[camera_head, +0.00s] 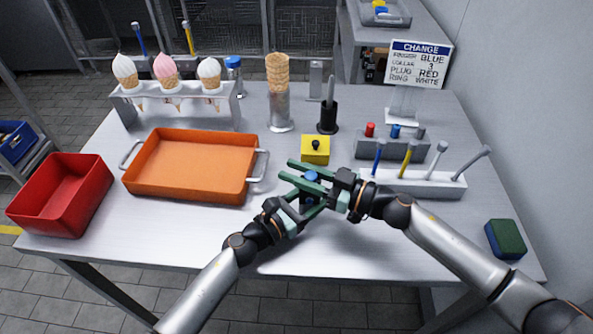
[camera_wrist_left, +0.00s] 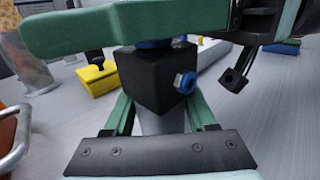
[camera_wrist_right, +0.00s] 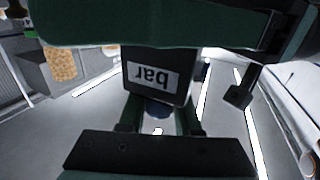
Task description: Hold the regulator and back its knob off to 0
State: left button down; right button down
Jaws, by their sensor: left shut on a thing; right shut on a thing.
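The regulator is a black block (camera_wrist_left: 148,82) with a blue fitting on its side, held upright above a grey stem in the left wrist view. Its blue knob (camera_head: 311,177) is on top. My left gripper (camera_wrist_left: 152,108) is shut on the regulator's body from below the right gripper. My right gripper (camera_head: 300,173) is shut across the knob, its green fingers above the block. In the right wrist view the block shows a white label reading "bar" upside down (camera_wrist_right: 153,78), with part of the blue knob between the fingers. The knob's pointer and scale are hidden.
A yellow block with a black knob (camera_head: 315,152) stands just behind the grippers. A grey rack with coloured tools (camera_head: 425,184) is close on the right. An orange tray (camera_head: 190,170) and a red bin (camera_head: 60,195) are at left.

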jog(key=shift+m+t, duration=0.3)
jog(key=shift+w+d+r+m+t+h, duration=0.15)
jog(key=shift+w+m+t+h, duration=0.1)
jog(key=shift+m+t+h, duration=1)
jog(key=shift+w+d+f+m+t+h, duration=0.1)
jog(key=shift+w+d+m+t+h, duration=0.1)
jog(key=shift+m+t+h, duration=0.95)
jog(key=shift+w+d+r+m+t+h, duration=0.15)
jog(key=shift+w+m+t+h, duration=0.1)
jog(key=shift+m+t+h, duration=0.95)
jog(key=shift+d+f+t+h, duration=0.1)
jog(key=shift+d+t+h, duration=0.05)
jog(key=shift+t+h, duration=0.35)
jog(key=shift+w+d, duration=0.1)
jog(key=c, duration=0.6)
grip_release()
jog(key=shift+f, duration=0.1)
